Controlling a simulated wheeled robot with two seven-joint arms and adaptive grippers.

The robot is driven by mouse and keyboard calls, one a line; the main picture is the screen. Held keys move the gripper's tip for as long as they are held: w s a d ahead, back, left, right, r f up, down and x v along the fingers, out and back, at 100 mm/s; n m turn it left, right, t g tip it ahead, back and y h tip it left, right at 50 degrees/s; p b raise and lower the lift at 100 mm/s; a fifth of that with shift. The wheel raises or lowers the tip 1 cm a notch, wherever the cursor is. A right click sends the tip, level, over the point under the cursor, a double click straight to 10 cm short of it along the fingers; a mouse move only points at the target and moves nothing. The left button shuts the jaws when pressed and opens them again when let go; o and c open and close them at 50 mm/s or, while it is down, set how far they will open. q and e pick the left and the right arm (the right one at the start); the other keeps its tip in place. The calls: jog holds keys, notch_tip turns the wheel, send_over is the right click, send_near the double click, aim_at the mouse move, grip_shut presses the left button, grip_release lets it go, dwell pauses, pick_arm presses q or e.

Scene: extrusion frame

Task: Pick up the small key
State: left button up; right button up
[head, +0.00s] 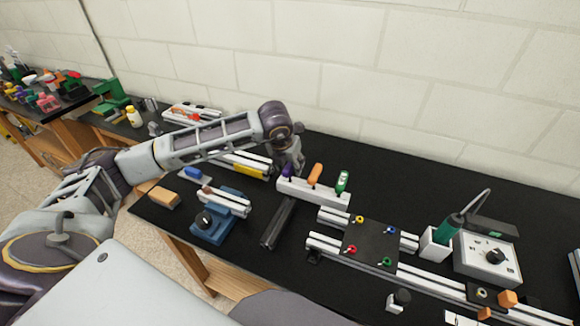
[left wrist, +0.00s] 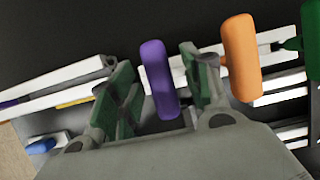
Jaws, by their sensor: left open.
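A white rack (head: 312,193) on the black bench holds tools with purple (head: 288,171), orange (head: 315,174) and green (head: 342,182) handles. No label shows which one is the small key; the purple one is at the rack's left end. My left gripper (left wrist: 157,62) is open above that end. In the left wrist view the purple handle (left wrist: 158,80) appears between its two green-padded fingers, with gaps at both sides. The orange handle (left wrist: 241,57) is just outside the right finger. The tool shafts are hidden. My right gripper is not in view.
A blue vise (head: 212,223) and a wooden block (head: 163,197) lie left of the rack, and a dark bar (head: 279,223) in front. A dark plate with coloured knobs (head: 369,243) and a soldering station (head: 487,258) stand to the right. A block wall is behind.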

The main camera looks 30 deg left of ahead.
pick_arm(q)
jog(key=shift+f, duration=0.2)
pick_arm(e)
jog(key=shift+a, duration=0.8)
pick_arm(q)
jog(key=shift+w, duration=0.1)
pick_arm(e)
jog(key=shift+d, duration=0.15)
pick_arm(q)
jog(key=shift+c, duration=0.6)
grip_shut()
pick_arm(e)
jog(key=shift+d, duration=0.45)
